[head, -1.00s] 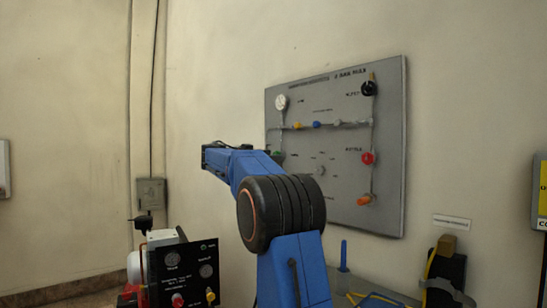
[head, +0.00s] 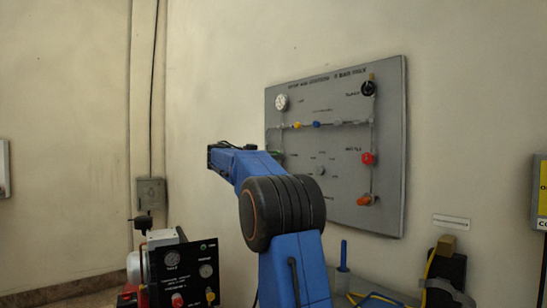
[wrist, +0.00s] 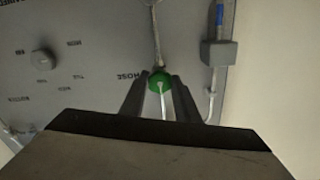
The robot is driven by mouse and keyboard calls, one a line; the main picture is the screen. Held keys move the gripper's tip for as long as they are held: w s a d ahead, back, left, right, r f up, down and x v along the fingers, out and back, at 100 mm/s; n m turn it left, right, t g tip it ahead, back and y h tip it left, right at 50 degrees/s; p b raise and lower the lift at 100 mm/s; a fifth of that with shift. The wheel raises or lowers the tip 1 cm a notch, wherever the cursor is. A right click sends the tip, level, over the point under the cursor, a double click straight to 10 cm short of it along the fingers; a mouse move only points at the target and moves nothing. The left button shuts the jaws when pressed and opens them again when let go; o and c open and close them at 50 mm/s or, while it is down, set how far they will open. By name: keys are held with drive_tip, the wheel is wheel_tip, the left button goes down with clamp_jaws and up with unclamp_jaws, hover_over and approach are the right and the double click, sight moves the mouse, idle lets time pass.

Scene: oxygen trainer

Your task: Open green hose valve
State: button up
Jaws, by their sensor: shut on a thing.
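The green hose valve (wrist: 160,80) is a round green knob on the grey panel, beside the "HOSE" lettering in the wrist view. A pale pipe runs up from it, and a thin pale strip crosses its front. My gripper (wrist: 161,88) has its two dark fingers on either side of the knob and is shut on it. The grey panel (head: 335,215) hangs on the wall and carries a gauge, pipes and several coloured knobs.
A red knob (head: 367,158) and an orange knob (head: 364,200) sit on the panel's right side. A black control box (head: 183,275) stands low at left.

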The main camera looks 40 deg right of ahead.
drive_tip(key=shift+n, duration=2.9)
drive_tip(key=o, duration=1.1)
drive_tip(key=shift+c, duration=0.2)
drive_tip(key=shift+a, duration=0.1)
drive_tip(key=a, duration=1.7)
drive_tip(key=shift+a, duration=0.15)
drive_tip(key=shift+w, duration=0.1)
